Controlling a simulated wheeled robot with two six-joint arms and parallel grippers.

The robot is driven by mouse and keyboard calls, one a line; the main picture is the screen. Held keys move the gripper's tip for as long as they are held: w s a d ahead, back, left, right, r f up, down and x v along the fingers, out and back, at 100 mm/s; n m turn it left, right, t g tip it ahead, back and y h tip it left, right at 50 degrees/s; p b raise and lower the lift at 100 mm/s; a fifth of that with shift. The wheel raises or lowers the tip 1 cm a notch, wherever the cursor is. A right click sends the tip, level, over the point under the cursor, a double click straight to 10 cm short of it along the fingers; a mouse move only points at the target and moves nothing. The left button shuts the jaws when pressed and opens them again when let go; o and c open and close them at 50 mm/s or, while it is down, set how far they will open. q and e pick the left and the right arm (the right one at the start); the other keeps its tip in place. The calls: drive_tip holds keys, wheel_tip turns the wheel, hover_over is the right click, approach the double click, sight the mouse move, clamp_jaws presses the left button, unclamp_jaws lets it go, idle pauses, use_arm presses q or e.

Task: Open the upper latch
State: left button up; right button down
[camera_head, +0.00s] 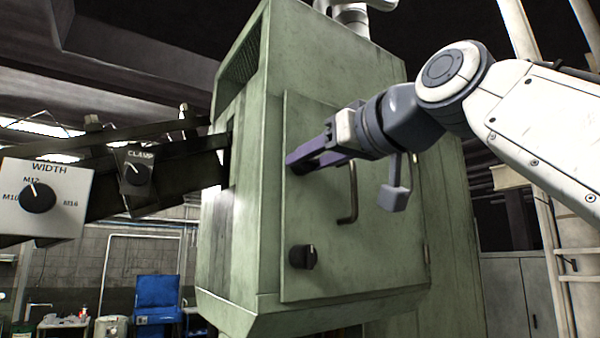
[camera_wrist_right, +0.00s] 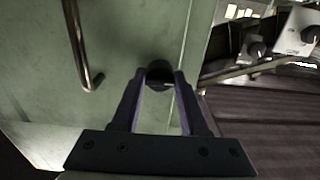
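The green machine cabinet (camera_head: 380,260) has a closed-looking door (camera_head: 375,255) facing me. The upper latch is a round black knob (camera_wrist_right: 160,72) near the door edge. In the head view my right gripper hides it. My right gripper (camera_head: 293,162) reaches in from the right to the upper left of the door. In the right wrist view its two purple-sided fingers (camera_wrist_right: 160,80) stand apart, one on each side of the knob at their tips. I cannot tell whether they touch it. A lower black latch (camera_head: 302,256) sits near the door's bottom left. My left gripper is out of view.
A bent metal door handle (camera_head: 352,190) stands out just right of and below my right gripper; it also shows in the right wrist view (camera_wrist_right: 78,45). Left of the cabinet are the WIDTH dial panel (camera_head: 40,200) and the CLAMP dial (camera_head: 137,174) on dark beams.

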drive_tip(key=m, duration=0.7)
drive_tip(key=shift+p, duration=0.3)
drive_tip(key=m, duration=0.4)
drive_tip(key=shift+c, duration=1.2)
unclamp_jaws()
drive_tip(key=b+v, duration=0.1)
drive_tip(key=v, duration=0.7)
drive_tip(key=shift+b, duration=0.35)
